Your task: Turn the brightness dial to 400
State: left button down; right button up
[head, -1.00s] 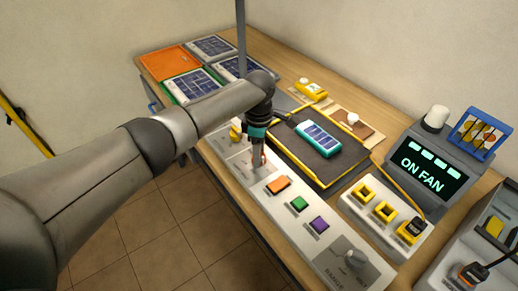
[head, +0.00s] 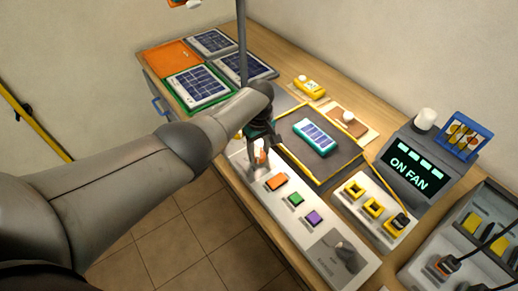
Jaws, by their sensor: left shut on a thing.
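My left gripper (head: 262,156) points down at the far part of the long white control panel (head: 318,237). Its fingers stand on either side of a small pinkish knob (head: 261,157) and are shut on it. The fingers hide most of this knob and any label or scale around it, so I cannot read its setting. A larger grey knob (head: 345,250) stands on a grey plate at the panel's near end, and its lettering is too small to read. My right gripper is not in view.
Orange (head: 276,181), green (head: 295,199) and purple (head: 313,217) buttons lie along the panel. A dark mat (head: 321,165) holds a teal device (head: 314,132). A display (head: 410,172) reads "ON FAN". A yellow-socketed box (head: 372,206) stands to the right. A grey pole rises behind the gripper.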

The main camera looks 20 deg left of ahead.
pick_arm(q)
jog(key=m, duration=0.3)
jog(key=shift+m, duration=0.4)
jog(key=m, duration=0.3)
jog(key=shift+m, duration=0.3)
jog(key=m, duration=1.2)
jog(key=shift+m, duration=0.3)
jog(key=m, duration=0.6)
jog(key=shift+r+m, duration=0.1)
jog(key=shift+m, duration=0.3)
jog(key=shift+c, duration=1.5)
grip_release()
